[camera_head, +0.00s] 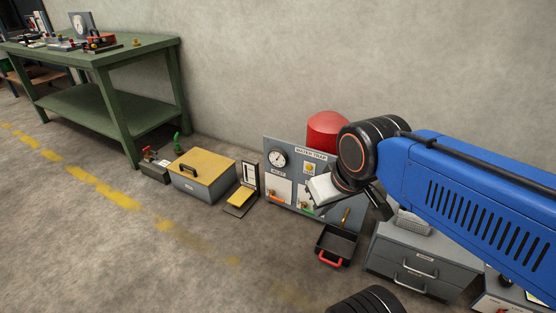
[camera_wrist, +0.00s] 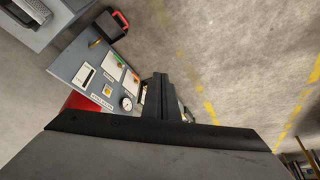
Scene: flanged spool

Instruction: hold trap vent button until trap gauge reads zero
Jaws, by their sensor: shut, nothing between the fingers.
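The grey panel labelled WATER TRAP (camera_head: 293,201) stands on the floor by the wall, in front of a red tank (camera_head: 326,128). Its round white gauge (camera_head: 277,157) is at the upper left; the reading is too small to tell. My gripper (camera_wrist: 159,82) is shut and empty, apart from the panel's face. In the head view my wrist hides the panel's right part.
A black tray with a red handle (camera_head: 330,258) lies before the panel. A grey drawer cabinet (camera_head: 420,264) stands right of it. A green bench (camera_head: 100,60) is further left.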

